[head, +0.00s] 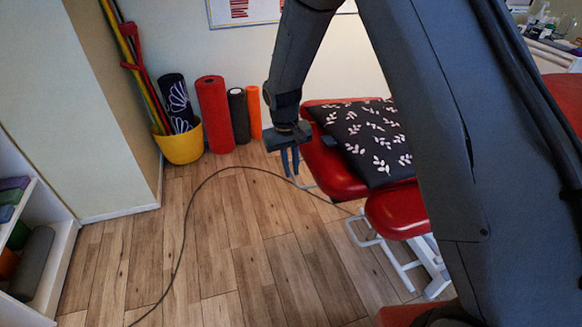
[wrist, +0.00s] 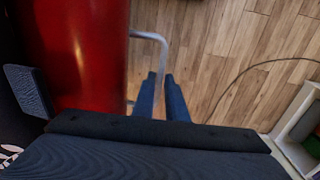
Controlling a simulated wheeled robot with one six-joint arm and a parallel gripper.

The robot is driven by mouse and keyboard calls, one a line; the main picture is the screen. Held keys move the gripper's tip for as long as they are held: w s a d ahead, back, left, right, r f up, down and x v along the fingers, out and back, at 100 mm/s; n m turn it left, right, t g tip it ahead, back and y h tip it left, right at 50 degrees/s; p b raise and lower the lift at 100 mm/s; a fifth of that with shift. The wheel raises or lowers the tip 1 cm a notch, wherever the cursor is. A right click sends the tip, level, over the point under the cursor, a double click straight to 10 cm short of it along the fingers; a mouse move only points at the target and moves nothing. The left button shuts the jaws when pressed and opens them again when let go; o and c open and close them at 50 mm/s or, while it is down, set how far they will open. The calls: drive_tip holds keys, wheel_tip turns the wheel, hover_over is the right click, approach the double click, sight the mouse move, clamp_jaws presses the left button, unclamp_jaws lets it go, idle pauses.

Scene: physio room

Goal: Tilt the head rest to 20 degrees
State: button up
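The head rest (head: 328,172) is the red padded end of the treatment table; it fills the upper left of the wrist view (wrist: 88,55). A thin grey metal bar (wrist: 152,37) comes out from its side and bends toward my fingertips; in the head view it shows low beside the pad (head: 303,184). My gripper (head: 290,174) points down just left of the head rest. Its two blue fingers (wrist: 161,76) are a little apart, with a narrow gap. The head rest's angle is hard to read.
A black leaf-patterned cloth (head: 368,138) lies on the table. A red pad (head: 396,211) and white frame (head: 400,266) are nearer. Rolls (head: 215,115) and a yellow bucket (head: 180,148) stand by the wall. A cable (head: 183,230) crosses the open wooden floor. Shelves are at left.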

clamp_jaws()
idle(1.1)
drive_tip(key=shift+r, duration=0.15)
